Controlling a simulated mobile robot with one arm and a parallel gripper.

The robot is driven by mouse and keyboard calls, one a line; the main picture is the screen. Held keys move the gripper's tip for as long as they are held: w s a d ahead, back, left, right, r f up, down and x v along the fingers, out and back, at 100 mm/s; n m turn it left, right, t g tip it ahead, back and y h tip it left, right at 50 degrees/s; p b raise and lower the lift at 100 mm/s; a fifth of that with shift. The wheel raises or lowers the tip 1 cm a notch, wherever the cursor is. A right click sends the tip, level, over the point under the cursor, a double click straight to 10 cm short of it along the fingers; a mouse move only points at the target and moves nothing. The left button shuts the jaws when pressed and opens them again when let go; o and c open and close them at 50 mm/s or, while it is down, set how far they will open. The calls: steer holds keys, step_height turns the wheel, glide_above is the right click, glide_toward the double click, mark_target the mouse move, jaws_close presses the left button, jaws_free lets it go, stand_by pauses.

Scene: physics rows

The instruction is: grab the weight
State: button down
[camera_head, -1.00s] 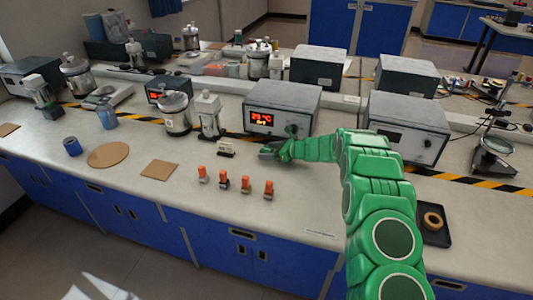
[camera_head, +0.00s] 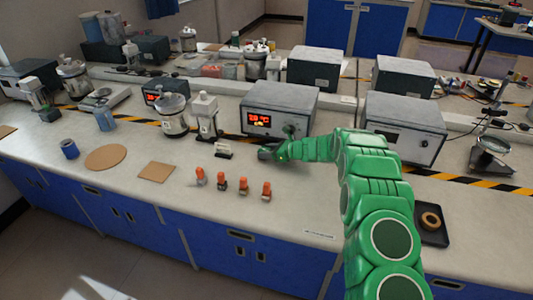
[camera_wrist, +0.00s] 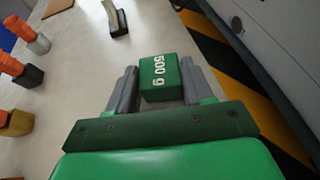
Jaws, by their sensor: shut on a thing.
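The weight (camera_wrist: 158,76) is a green block marked "500 g" in the wrist view. It sits between the two grey fingers of my gripper (camera_wrist: 158,90), which is shut on it. In the head view my gripper (camera_head: 268,153) is low over the bench in front of the grey box with the red display, and the weight cannot be made out there. I cannot tell whether the weight touches the bench.
The grey box with the red display (camera_head: 278,110) stands just behind my gripper. Several orange-topped pieces (camera_head: 221,183) stand in front to the left. A black tray with a ring (camera_head: 446,238) lies at right.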

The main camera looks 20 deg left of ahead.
steer(key=shift+r, duration=0.55)
steer(key=s+d+r, duration=0.6)
steer(key=s+r, duration=0.5)
steer(key=s, duration=0.1)
steer(key=shift+s+r, duration=0.25)
steer(key=shift+r, duration=0.05)
